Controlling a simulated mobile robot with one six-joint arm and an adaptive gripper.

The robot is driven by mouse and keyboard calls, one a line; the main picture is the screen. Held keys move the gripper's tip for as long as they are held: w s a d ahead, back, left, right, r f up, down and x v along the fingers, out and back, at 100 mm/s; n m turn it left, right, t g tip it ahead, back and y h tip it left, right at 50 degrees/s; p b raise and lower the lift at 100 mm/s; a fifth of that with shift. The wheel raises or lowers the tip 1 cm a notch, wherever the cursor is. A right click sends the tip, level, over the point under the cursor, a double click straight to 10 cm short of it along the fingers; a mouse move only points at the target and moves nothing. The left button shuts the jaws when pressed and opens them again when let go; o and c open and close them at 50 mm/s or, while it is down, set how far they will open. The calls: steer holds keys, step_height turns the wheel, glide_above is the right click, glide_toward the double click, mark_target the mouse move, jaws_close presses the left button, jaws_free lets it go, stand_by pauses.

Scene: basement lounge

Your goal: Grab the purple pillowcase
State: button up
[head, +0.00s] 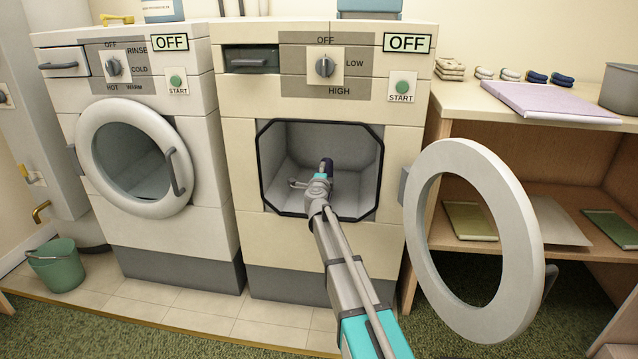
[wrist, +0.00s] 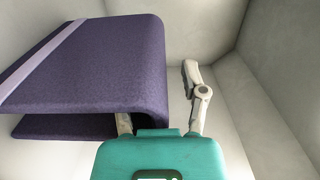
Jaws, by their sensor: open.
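The purple pillowcase (wrist: 95,65) is folded over, with a pale stripe across its left side in the wrist view. In the head view only a small dark purple piece (head: 327,164) shows, at my arm's end inside the open dryer drum (head: 345,150). My gripper (wrist: 160,100) is open. Its right finger stands just right of the pillowcase's rounded fold. Its left finger goes behind the cloth, and its tip is hidden. I cannot tell whether either finger touches the cloth.
The round dryer door (head: 478,165) hangs open at the right. A washer (head: 165,235) with a shut door stands at the left. A wooden shelf unit (head: 455,100) at the right bears a folded lavender cloth (head: 550,101), small folded cloths and a grey pot (head: 620,88). A green bucket (head: 58,268) stands on the floor.

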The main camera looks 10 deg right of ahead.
stand_by(0.4)
jaws_close()
